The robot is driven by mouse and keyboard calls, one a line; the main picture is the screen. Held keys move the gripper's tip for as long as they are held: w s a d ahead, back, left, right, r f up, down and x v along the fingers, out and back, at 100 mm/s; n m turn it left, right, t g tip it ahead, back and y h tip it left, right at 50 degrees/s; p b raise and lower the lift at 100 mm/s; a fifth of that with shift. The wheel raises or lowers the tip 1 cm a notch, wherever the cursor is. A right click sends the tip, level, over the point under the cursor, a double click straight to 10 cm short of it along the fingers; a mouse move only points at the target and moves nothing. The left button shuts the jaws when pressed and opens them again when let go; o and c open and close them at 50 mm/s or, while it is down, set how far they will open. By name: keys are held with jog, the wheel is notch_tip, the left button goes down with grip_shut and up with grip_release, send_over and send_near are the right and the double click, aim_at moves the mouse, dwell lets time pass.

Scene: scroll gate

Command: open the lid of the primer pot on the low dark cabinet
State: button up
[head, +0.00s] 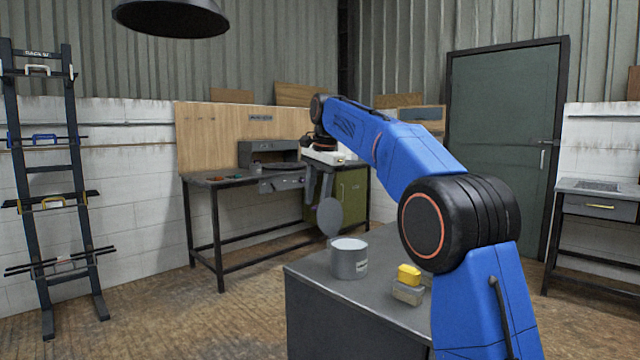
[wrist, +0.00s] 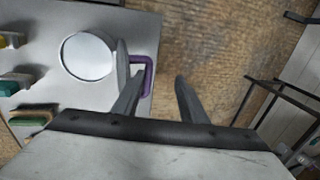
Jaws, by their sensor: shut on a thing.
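The primer pot (head: 349,262) is a grey can on the low dark cabinet (head: 330,290), its pale round mouth uncovered. The mouth also shows in the wrist view (wrist: 88,55). Its round grey lid (head: 329,217) stands up steeply at the pot's rim, on the far left side in the head view. In the wrist view the lid (wrist: 122,62) is nearly edge-on, with a purple loop handle (wrist: 150,78) on its outer side. My gripper (head: 319,194) is at this handle, shut on it. The left finger overlaps the loop in the wrist view; the exact contact is unclear.
A yellow-topped grey item (head: 408,284) sits on the cabinet right of the pot. Green (wrist: 30,120) and other small items lie along the cabinet's left in the wrist view. A workbench (head: 235,180) stands behind, with open floor between.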

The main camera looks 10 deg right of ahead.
jog(key=v, duration=1.2)
